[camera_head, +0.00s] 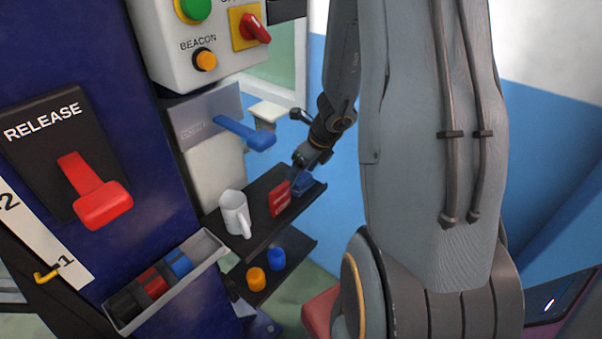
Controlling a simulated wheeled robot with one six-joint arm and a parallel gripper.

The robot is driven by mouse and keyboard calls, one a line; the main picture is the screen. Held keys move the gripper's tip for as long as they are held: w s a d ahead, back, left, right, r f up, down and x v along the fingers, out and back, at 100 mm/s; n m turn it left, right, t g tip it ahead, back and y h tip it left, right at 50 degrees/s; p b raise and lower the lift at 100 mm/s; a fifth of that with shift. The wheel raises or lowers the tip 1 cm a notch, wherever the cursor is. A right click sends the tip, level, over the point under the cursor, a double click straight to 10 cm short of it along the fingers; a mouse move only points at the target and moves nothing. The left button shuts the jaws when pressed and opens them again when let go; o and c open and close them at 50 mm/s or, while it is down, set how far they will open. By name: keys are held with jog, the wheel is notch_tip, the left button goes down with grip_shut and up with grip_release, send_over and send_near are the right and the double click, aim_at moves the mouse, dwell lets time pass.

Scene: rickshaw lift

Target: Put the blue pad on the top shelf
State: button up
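A small blue block, which looks like the blue pad (303,184), is at the far right end of the dark upper shelf (262,232). It is beside a red block (281,199) that stands on the same shelf. My gripper (299,168) points down right at the blue pad, close to or touching its top. The fingers are small and dark, so I cannot tell whether they are shut on it. I also cannot tell whether the pad rests on the shelf or is just above it.
A white mug (235,213) stands on the upper shelf's near end. A grey tray (207,256) holds black, red and blue pieces. A blue lever (245,131) juts out above the shelf.

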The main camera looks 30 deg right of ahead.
jog(key=shift+r, duration=0.15)
jog(key=p+v, duration=0.4)
jog(key=v, duration=0.8)
dwell(0.3)
